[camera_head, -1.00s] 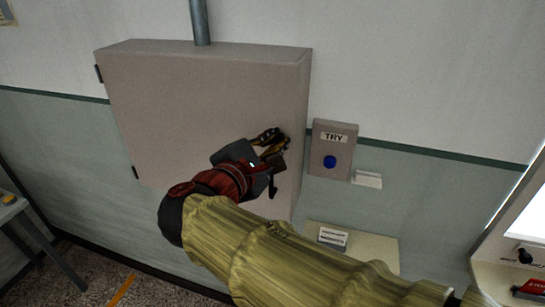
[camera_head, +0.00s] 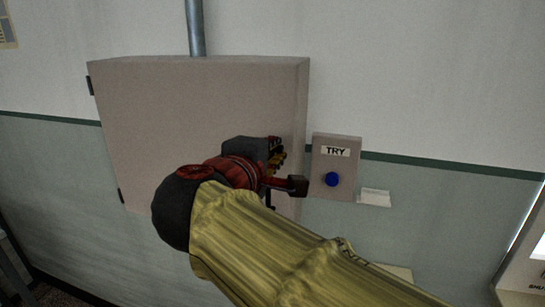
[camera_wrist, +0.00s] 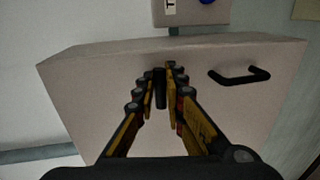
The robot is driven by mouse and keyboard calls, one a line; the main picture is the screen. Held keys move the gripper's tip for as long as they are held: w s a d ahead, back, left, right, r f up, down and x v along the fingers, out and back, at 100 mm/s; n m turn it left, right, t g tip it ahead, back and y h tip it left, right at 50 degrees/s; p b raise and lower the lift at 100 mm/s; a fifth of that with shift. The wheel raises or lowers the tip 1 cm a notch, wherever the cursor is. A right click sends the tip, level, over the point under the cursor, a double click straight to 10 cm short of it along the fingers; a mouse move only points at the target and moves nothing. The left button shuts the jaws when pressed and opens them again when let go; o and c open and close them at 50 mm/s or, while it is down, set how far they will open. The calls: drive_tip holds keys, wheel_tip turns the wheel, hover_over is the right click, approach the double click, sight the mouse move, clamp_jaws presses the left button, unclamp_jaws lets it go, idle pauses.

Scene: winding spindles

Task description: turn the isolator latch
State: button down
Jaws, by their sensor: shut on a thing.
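The isolator cabinet (camera_head: 180,120) is a grey box on the wall. Its door face also fills much of the wrist view (camera_wrist: 90,80). My gripper (camera_head: 278,158) is at the right part of the door. In the wrist view my gripper (camera_wrist: 161,72) has its two fingers closed in on a narrow dark upright piece, the latch (camera_wrist: 160,88), which shows between them. The fingers and wrist hide the latch in the head view, so its turn angle cannot be told there.
A black bar handle (camera_wrist: 238,76) is on the door beside the fingers. A grey box marked TRY with a blue button (camera_head: 331,180) is on the wall right of the cabinet. A white card holder (camera_head: 375,198) is beside it. A pipe (camera_head: 195,28) rises from the cabinet top.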

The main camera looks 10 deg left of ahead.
idle(0.3)
drive_tip(key=c, duration=2)
unclamp_jaws()
drive_tip(key=shift+o, duration=0.8)
drive_tip(key=d+v, duration=0.1)
drive_tip(key=v, duration=1.1)
drive_tip(key=shift+a, duration=0.5)
